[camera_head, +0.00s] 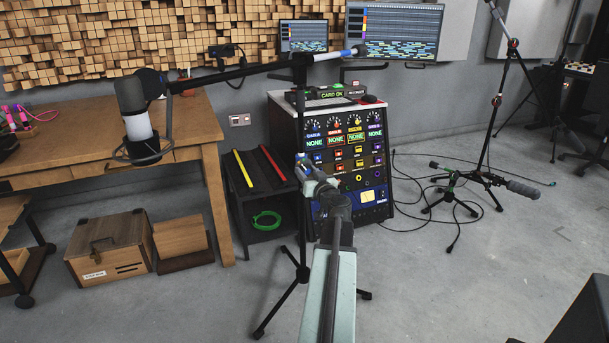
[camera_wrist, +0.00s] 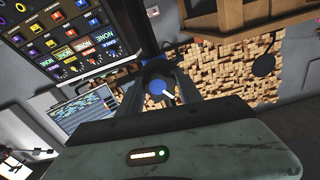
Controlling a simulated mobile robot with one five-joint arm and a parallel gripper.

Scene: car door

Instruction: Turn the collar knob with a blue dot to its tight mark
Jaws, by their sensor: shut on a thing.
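The collar knob (camera_wrist: 158,86) shows in the wrist view as a dark round knob with a blue face and a white pointer line toward the lower right. My gripper (camera_wrist: 160,82) is shut on it, with dark fingers on either side. In the head view my gripper (camera_head: 304,166) reaches the upright pole of the boom stand (camera_head: 301,110), at about the pole's middle. A small blue patch shows there, but the knob is mostly hidden by my gripper. I cannot make out the tight mark in either view.
The boom holds a microphone (camera_head: 135,108) over the wooden desk (camera_head: 190,125) at left. A rack of knobs and labels (camera_head: 350,160) stands close behind the stand. The stand's legs (camera_head: 285,305) spread on open floor.

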